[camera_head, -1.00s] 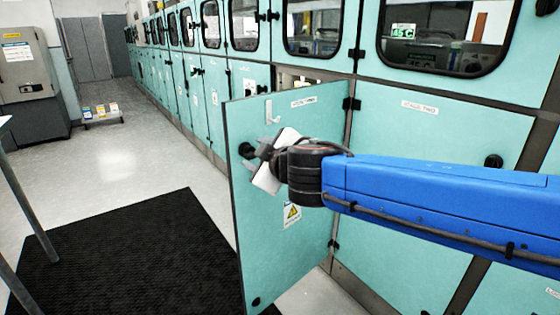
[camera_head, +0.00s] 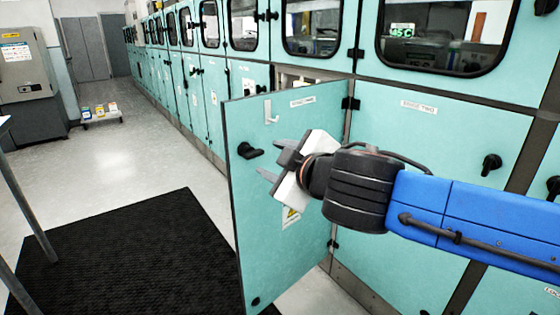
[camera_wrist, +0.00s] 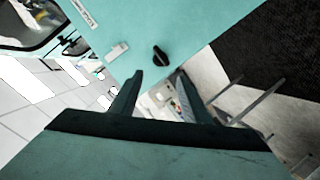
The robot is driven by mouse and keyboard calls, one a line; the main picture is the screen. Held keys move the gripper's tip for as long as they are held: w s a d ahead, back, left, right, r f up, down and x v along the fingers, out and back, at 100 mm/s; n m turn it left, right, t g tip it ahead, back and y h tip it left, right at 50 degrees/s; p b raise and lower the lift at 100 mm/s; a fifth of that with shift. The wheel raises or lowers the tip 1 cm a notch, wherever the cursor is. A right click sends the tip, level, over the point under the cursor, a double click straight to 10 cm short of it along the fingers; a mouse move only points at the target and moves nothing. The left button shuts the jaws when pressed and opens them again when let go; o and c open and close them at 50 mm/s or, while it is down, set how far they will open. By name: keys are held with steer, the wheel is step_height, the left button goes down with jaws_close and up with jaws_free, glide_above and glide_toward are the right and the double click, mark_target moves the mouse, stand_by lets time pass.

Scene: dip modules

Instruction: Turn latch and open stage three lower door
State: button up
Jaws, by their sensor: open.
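The stage three lower door (camera_head: 290,175) is a teal panel standing swung out from the cabinet row, hinged at its right edge. Its black latch handle (camera_head: 251,151) is near its free left edge and also shows in the wrist view (camera_wrist: 160,56). My gripper (camera_head: 270,160) is open and empty in front of the door, right of and slightly below the latch, apart from it. In the wrist view the two fingers (camera_wrist: 158,98) are spread, with the latch beyond them. The inside of the cabinet is mostly hidden by the door.
The stage two door (camera_head: 430,150) to the right is shut, with its own black latch (camera_head: 491,164). A black mat (camera_head: 125,255) lies on the floor at left. A small trolley with boxes (camera_head: 100,115) stands farther back. The aisle floor (camera_head: 130,165) is clear.

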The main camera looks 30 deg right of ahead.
steer(key=shift+v, duration=1.25)
steer(key=s+d+f+m+g, duration=0.1)
steer(key=s+f+m+g, duration=0.1)
steer(key=f, duration=0.5)
steer(key=s+d+f+m+g, duration=0.2)
steer(key=s+f+m+g, duration=0.1)
steer(key=f, duration=0.5)
steer(key=s+d+f+m+g, duration=0.1)
steer(key=s+f+m+g, duration=0.1)
steer(key=f+m+g, duration=0.2)
steer(key=shift+s+d+f+g, duration=0.2)
steer(key=shift+d+f+g, duration=0.25)
steer(key=shift+f, duration=1.2)
steer(key=shift+a, duration=0.1)
steer(key=c, duration=0.3)
steer(key=shift+a, duration=0.15)
